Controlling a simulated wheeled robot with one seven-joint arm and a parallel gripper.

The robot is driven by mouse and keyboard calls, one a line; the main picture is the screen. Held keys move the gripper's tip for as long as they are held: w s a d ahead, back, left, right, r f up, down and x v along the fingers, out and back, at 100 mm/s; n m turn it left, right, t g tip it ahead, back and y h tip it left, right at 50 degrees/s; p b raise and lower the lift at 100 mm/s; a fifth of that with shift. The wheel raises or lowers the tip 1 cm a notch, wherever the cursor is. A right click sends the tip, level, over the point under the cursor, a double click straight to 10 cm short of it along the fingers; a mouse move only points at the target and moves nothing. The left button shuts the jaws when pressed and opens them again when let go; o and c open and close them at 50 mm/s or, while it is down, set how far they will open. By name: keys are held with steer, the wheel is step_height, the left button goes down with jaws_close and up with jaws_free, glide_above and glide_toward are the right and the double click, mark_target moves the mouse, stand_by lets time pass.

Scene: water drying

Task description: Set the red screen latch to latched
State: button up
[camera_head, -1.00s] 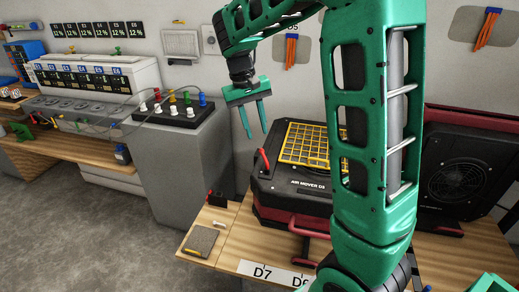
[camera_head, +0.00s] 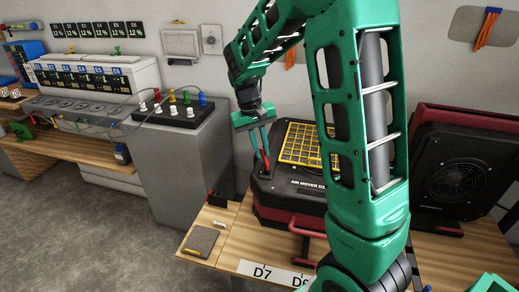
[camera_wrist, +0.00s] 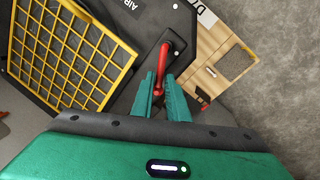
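The red screen latch (camera_head: 264,161) is a small lever at the left corner of the black air mover (camera_head: 298,198), beside the yellow grid screen (camera_head: 311,143). In the wrist view the red lever (camera_wrist: 162,66) runs from a dark pivot toward my gripper. My gripper (camera_head: 261,172) is at the latch, pointing down. In the wrist view the two green fingers of my gripper (camera_wrist: 160,76) lie on either side of the lever's free end. They look apart, with the lever between them; whether either finger touches it I cannot tell.
The air mover stands on a wooden table (camera_head: 238,243) with D7 and D6 labels. A second black and red unit (camera_head: 466,170) stands to the right. A grey cabinet (camera_head: 185,165) with coloured plugs is at the left. My arm hides part of the air mover.

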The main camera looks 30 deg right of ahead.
jaws_close()
